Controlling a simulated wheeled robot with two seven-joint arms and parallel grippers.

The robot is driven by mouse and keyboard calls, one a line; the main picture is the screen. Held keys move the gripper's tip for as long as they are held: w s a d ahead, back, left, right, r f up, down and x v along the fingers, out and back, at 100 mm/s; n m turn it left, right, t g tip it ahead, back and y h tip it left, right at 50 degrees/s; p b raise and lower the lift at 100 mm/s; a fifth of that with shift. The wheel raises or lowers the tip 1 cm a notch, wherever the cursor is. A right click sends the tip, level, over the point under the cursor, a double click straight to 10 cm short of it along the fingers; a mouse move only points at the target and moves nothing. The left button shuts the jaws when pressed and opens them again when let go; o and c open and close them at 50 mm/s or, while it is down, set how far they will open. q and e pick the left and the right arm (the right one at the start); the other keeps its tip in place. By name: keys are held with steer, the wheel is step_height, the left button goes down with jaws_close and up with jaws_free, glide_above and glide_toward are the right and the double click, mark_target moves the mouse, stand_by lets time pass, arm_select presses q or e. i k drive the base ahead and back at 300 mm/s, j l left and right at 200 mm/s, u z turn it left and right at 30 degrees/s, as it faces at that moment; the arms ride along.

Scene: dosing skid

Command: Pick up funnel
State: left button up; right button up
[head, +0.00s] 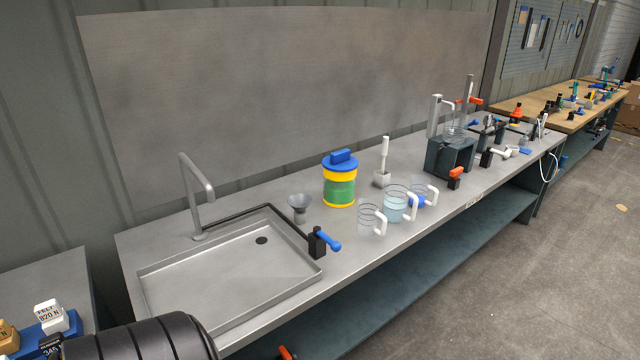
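The funnel (299,206) is a small grey cone with its wide mouth up. It stands on the steel bench (270,197) just behind the right back corner of the sink and to the left of a yellow and green container. No gripper shows in the head view. A black rounded part at the bottom left looks like a piece of my own arm, far from the funnel.
Near the funnel are the sink (180,285) with its tap (196,190), a blue-handled black valve (318,243), the blue-lidded container (340,180) and several clear jugs with white handles, one jug (370,221) closest. Bare bench lies around the funnel.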

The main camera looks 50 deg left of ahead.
mark_target(299, 202)
steer(key=i+u, duration=0.4)
steer(key=i+l+u, duration=0.2)
steer(key=u, duration=0.2)
steer(key=i+l+u, duration=0.8)
steer(key=k+j, duration=0.05)
